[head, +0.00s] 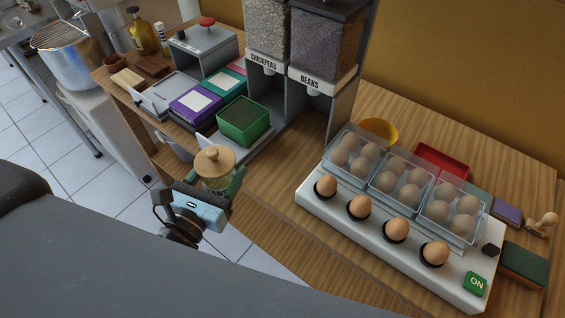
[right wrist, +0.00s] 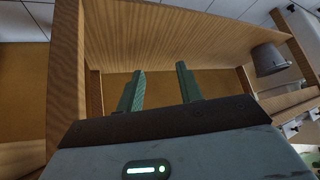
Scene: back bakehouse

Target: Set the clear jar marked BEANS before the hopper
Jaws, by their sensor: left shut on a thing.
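A jar with a round wooden lid (head: 214,160) is in my left gripper (head: 215,183), over the front edge of the wooden counter in the head view. The gripper is shut on the jar; its fingers and body hide most of the jar, and I cannot read its marking. The hopper marked BEANS (head: 325,45) stands farther back and to the right, full of dark beans, with its spout above the counter. My right gripper (right wrist: 161,88) shows in the right wrist view, with its green fingers apart and nothing between them.
The CHICKPEAS hopper (head: 266,28) stands left of the BEANS one. A green box (head: 244,121) and purple box (head: 195,104) lie left. A white egg tester (head: 340,214) with several eggs fills the right. Bare counter (head: 303,135) shows before the BEANS hopper. A grey pot (right wrist: 268,59) is near my right gripper.

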